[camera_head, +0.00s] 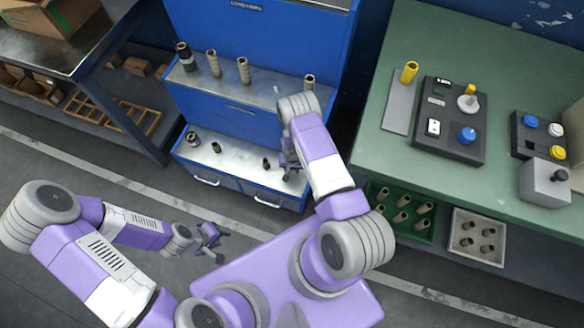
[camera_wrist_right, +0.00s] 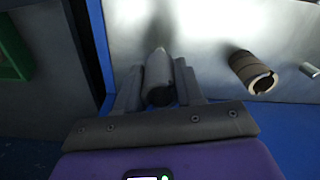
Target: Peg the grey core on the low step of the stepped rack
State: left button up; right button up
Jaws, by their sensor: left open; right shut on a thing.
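The stepped rack (camera_head: 235,125) is blue with metal step tops. Its low step (camera_head: 235,163) holds a dark grey piece (camera_head: 192,139) at the left, a small piece (camera_head: 216,147) beside it and a short brown core (camera_head: 266,162), also in the right wrist view (camera_wrist_right: 252,70). My right gripper (camera_head: 288,163) is over the right end of the low step. In the right wrist view (camera_wrist_right: 159,88) it is shut on the grey core (camera_wrist_right: 159,80). Whether a peg is inside that core is hidden. My left gripper (camera_head: 213,240) is open and empty, in front of the rack.
The high step (camera_head: 280,88) carries several cores, one dark and the others brown. A green table (camera_head: 400,150) with control boxes stands at the right. Below it are a green crate (camera_head: 378,215) and a pale tray (camera_head: 458,240) with cores. A dark bench (camera_head: 60,55) stands at left.

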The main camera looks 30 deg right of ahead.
jog(key=shift+f, duration=0.65)
jog(key=shift+f, duration=0.5)
jog(key=shift+f, duration=0.25)
dwell(0.6)
jog(key=o, duration=1.2)
jog(key=shift+o, duration=0.2)
jog(key=o, duration=0.4)
jog(key=shift+r, duration=0.15)
